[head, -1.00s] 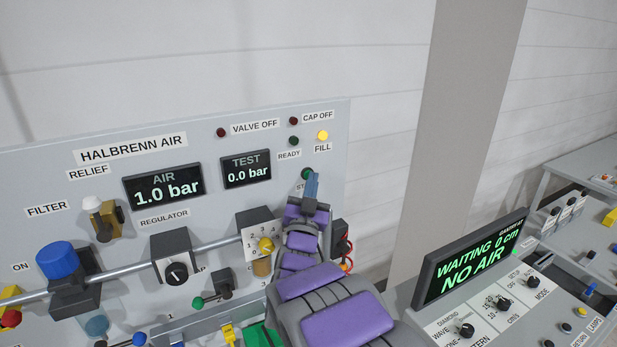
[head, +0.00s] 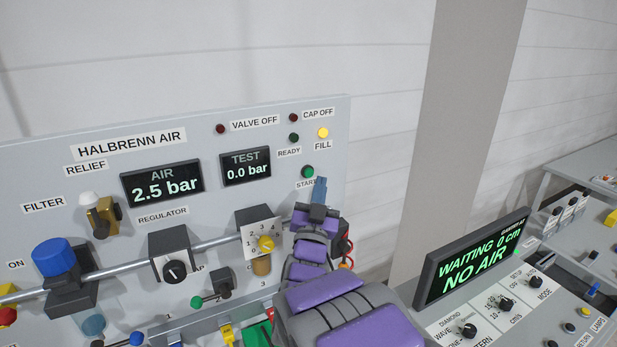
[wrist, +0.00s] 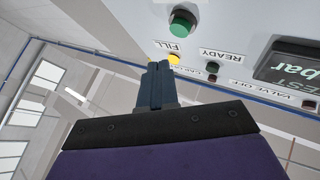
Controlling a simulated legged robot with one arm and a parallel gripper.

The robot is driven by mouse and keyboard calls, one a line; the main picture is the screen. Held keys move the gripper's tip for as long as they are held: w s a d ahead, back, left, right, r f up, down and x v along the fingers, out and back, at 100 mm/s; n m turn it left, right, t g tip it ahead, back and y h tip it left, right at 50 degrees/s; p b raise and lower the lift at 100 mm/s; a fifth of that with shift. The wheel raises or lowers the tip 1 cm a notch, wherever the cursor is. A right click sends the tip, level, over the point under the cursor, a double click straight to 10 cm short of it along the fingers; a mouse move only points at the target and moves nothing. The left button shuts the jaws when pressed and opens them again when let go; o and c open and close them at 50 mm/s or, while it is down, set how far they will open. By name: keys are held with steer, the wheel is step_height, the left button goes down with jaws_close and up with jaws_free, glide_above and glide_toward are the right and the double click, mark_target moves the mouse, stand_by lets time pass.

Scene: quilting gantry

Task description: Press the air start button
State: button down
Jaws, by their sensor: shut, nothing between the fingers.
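The green start button (head: 307,171) sits on the grey air panel above the "START" label, below the "FILL" lamp. It also shows in the wrist view (wrist: 182,22), beyond and slightly right of my fingertips. My gripper (head: 320,184) is shut and empty, just below and right of the button in the head view. A clear gap shows between the fingertips (wrist: 160,66) and the button in the wrist view. The AIR display (head: 163,184) reads 2.5 bar, and the TEST display (head: 246,168) reads 0.0 bar.
The yellow FILL lamp (head: 323,133) looks lit. A selector with a yellow knob (head: 266,244) and a black regulator knob (head: 174,271) are left of my arm. A console screen (head: 470,257) at right reads "WAITING 0 cm NO AIR". The wall above is clear.

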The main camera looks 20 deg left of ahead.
steer(key=shift+s+d+b, duration=0.35)
steer(key=shift+s+d, duration=0.5)
steer(key=shift+d, duration=0.2)
steer(key=w+d+f+n+g, duration=0.1)
steer(key=w+d+f+g, duration=0.1)
steer(key=d+f+g, duration=0.5)
steer(key=s+d+f+g+h, duration=0.2)
steer(key=s+d+f+g, duration=0.4)
steer(key=d, duration=0.4)
steer(key=s+d+f+g+h, duration=0.1)
steer(key=s+d+g, duration=0.3)
steer(key=s, duration=0.8)
steer(key=s+d+f+g+h, duration=0.1)
steer(key=s+d+g, duration=0.3)
steer(key=s+d, duration=0.4)
steer(key=s+d+f+g+h, duration=0.1)
steer(key=s+d+f+g, duration=0.2)
steer(key=s, duration=1.3)
steer(key=d, duration=0.3)
steer(key=shift+s+d+f+m+g, duration=0.15)
steer(key=shift+s+f+m+g, duration=0.05)
steer(key=shift+m+g, duration=0.2)
